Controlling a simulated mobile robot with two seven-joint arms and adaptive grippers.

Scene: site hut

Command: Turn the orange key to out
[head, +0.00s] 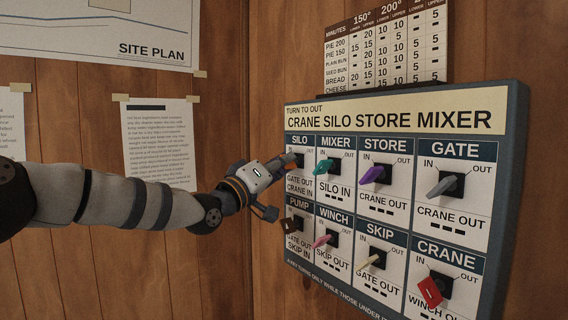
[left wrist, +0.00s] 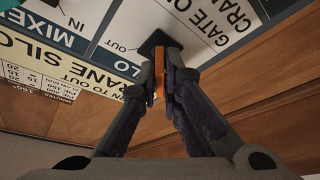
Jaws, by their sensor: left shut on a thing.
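The orange key (head: 290,159) is in the SILO lock at the top left of the panel, mostly covered by my left gripper (head: 285,167) in the head view. In the left wrist view the orange key (left wrist: 160,82) stands between the two dark fingers of the left gripper (left wrist: 164,95), which are shut on it. Its black lock base (left wrist: 157,42) shows behind the fingertips, with the OUT mark beside it. I cannot tell which mark the key points to. The SILO label reads GATE OUT, CRANE IN. My right gripper is not in view.
The panel (head: 395,124) holds several other keys close by: teal (head: 322,168) at MIXER, brown (head: 289,226) at PUMP, purple (head: 372,175) at STORE, pink (head: 321,241) at WINCH, grey (head: 439,187) at GATE, cream (head: 367,263) at SKIP, red (head: 430,292) at CRANE.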

